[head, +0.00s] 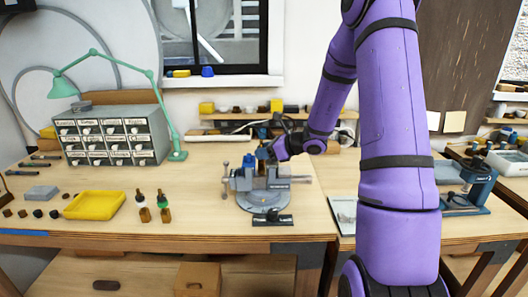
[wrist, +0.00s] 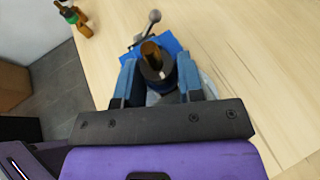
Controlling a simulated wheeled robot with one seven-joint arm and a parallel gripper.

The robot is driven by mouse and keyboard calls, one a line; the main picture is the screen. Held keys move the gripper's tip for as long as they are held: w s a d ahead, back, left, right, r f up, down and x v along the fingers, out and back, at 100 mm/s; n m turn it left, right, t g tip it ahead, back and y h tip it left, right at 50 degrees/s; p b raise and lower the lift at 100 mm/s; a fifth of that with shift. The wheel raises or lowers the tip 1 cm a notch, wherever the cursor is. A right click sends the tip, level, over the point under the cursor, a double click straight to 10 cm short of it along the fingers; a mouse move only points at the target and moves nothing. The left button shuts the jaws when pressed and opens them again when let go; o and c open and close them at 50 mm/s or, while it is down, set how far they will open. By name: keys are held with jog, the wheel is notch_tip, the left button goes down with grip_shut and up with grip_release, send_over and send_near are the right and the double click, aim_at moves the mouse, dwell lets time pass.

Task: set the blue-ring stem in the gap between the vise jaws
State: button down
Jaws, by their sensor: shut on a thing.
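My gripper (head: 265,152) is low over the vise (head: 268,198) in the head view. In the wrist view its two blue-grey fingers (wrist: 157,82) are shut on a stem (wrist: 152,58) with a brass end and a dark collar. I take this as the blue-ring stem, but its ring is not clear. Blue vise parts (wrist: 173,40) show right beside and behind the stem. The fingers and stem hide the jaw gap, so I cannot tell whether the stem is in it or above it.
A yellow tray (head: 95,205) lies farther left, before a drawer cabinet (head: 112,135) and a green lamp (head: 150,75). The bench between is clear.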

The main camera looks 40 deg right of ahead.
jog(key=shift+f, duration=0.1)
jog(key=c, duration=0.7)
grip_release()
jog(key=shift+o, duration=0.2)
jog(key=shift+s+d, duration=0.1)
jog(key=shift+d, duration=0.05)
jog(key=shift+s+d, duration=0.2)
jog(key=shift+s, duration=0.05)
jog(key=v, duration=1)
jog(key=shift+a, duration=0.2)
jog(key=shift+r, duration=0.2)
jog(key=s+d+r, duration=0.3)
jog(key=s+r, duration=0.1)
jog(key=r, duration=0.1)
jog(key=shift+s, duration=0.3)
jog(key=shift+r, duration=0.1)
